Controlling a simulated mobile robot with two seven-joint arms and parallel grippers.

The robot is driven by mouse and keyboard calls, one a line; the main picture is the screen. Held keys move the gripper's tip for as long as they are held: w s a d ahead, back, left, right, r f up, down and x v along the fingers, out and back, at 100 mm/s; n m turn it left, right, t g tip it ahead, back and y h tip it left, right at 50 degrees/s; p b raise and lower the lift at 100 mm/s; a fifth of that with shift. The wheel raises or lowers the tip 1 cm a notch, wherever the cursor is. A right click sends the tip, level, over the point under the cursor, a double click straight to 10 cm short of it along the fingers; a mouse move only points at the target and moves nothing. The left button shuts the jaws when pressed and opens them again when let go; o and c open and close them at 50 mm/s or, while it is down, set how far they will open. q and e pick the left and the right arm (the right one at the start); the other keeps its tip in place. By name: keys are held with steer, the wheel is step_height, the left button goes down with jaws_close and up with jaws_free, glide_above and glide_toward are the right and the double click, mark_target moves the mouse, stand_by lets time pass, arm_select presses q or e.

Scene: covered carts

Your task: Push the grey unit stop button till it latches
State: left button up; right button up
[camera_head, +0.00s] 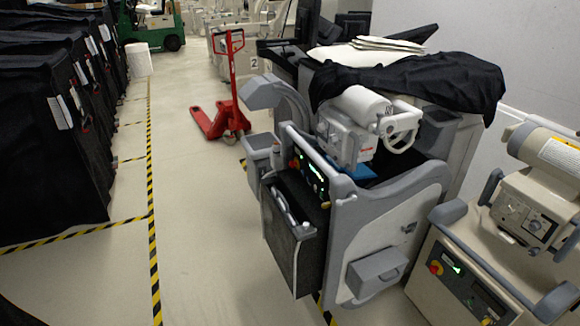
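The grey unit (390,225) stands in the middle right, a wheeled grey and white machine with a dark control panel (312,178) along its left-facing edge, under a grey rail. A small red spot near the far end of that panel looks like its stop button (295,163). It is too small to tell whether it is pressed in. Neither of my grippers shows in the head view.
A beige unit (475,250) at the right has its own red button (435,267). Black covered carts (50,140) line the left. A red pallet jack (228,90) stands behind. The floor aisle (195,230) between carts and grey unit is clear.

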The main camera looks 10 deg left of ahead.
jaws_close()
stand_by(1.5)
